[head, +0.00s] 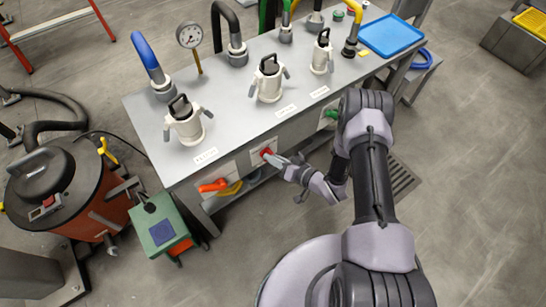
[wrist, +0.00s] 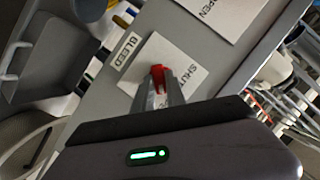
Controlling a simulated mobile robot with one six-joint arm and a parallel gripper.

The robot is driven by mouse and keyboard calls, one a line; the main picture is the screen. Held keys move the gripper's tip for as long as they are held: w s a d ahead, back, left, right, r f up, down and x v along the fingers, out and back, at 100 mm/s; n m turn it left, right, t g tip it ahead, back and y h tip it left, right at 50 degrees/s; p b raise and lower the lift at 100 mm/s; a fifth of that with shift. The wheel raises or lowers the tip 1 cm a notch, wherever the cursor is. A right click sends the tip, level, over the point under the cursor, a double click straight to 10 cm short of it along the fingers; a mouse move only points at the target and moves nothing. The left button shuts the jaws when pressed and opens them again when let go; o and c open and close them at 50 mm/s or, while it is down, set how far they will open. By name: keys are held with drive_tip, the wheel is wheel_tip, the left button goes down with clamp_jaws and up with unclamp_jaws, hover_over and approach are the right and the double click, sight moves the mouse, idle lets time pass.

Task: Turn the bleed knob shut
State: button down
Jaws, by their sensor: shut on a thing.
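The bleed knob (wrist: 158,76) is a small red knob on a white plate (wrist: 186,62) marked BLEED and SHUT in the wrist view. In the head view the red knob (head: 266,153) sits on the front face of the grey bench. My gripper (wrist: 160,88) is at the knob, with its two fingers closed around it. In the head view my gripper (head: 277,159) reaches the knob from the right. The fingers and the gripper body hide part of the knob and the lower plate.
A second white plate (wrist: 224,12) ending in "PEN" is beside it. A green knob (head: 332,114) is farther right on the bench front (head: 240,168). Orange and yellow items (head: 214,185) lie on a low shelf at left. White canisters (head: 268,80) and a blue tray (head: 391,36) stand on top.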

drive_tip(key=shift+s+a+n+t+h+p, duration=0.2)
drive_tip(key=shift+n+t+h+p, duration=0.7)
drive_tip(key=shift+n+p, duration=0.9)
drive_tip(key=shift+s+a+n+t+h+p, duration=0.15)
drive_tip(key=shift+n+t+h+p, duration=0.4)
drive_tip(key=shift+n+h+p, duration=1.15)
drive_tip(key=shift+s+a+n+t+h+p, duration=0.15)
drive_tip(key=shift+n+t+h+p, duration=0.55)
drive_tip(key=shift+n+p, duration=1.1)
drive_tip(key=shift+w+n+t+b, duration=0.15)
drive_tip(key=shift+n+t+b, duration=0.2)
drive_tip(key=shift+n, duration=0.35)
drive_tip(key=c, duration=1.4)
unclamp_jaws()
drive_tip(key=shift+o, duration=0.2)
